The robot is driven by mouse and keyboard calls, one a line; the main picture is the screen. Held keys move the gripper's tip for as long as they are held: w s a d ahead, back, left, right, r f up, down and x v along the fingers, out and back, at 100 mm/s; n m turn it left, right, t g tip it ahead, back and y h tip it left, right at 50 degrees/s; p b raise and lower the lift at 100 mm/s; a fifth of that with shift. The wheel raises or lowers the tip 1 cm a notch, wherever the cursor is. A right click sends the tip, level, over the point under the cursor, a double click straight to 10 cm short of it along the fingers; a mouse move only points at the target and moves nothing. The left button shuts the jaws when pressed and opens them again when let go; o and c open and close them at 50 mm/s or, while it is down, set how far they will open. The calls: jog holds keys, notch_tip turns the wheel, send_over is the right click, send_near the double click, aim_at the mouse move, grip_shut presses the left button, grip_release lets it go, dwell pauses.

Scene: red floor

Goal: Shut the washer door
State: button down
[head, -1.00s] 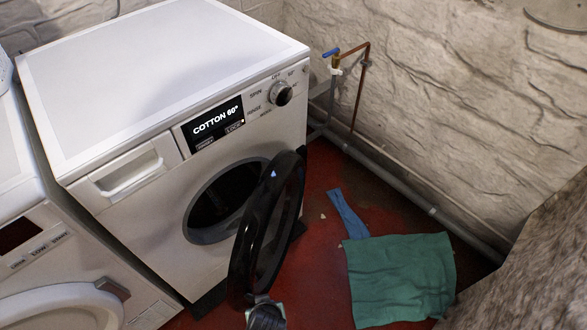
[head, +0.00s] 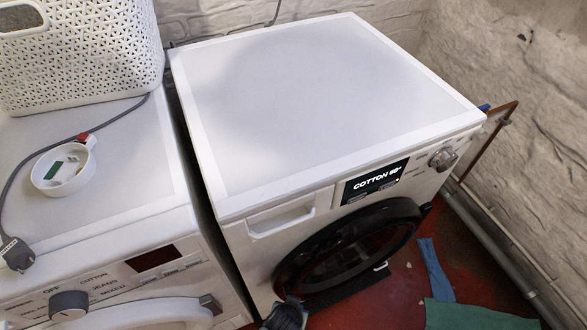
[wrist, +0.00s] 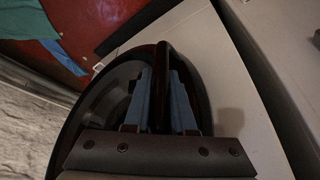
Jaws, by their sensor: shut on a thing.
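The washer (head: 255,192) is white with a "COTTON 60°" display. Its round black door (head: 400,212) hangs over the front, hinged at the right, and stands at a small angle to the front. The door also shows in the wrist view (wrist: 85,122). My gripper (wrist: 161,75) is shut on the left edge of the door, with one blue finger on each side of the dark rim. In the head view my gripper (head: 288,312) shows only partly, at the door's lower left. The washer opening is mostly hidden behind the door.
A second white machine (head: 140,226) stands close on the left, with a white basket (head: 85,62), a small round dish (head: 63,168) and a plug cable on top. A teal cloth (head: 470,316) and a blue cloth (head: 434,268) lie on the red floor at right.

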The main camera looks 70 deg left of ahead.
jog(key=shift+w+a+r, duration=0.25)
jog(key=shift+w+a, duration=0.15)
jog(key=shift+a, duration=0.1)
jog(key=c, duration=1.1)
grip_release()
jog(key=shift+o, duration=0.4)
jog(key=shift+s, duration=0.1)
jog(key=p+v, duration=0.5)
jog(key=v, duration=0.8)
jog(key=shift+d+f, duration=0.15)
jog(key=shift+d, duration=0.1)
jog(key=shift+s, duration=0.1)
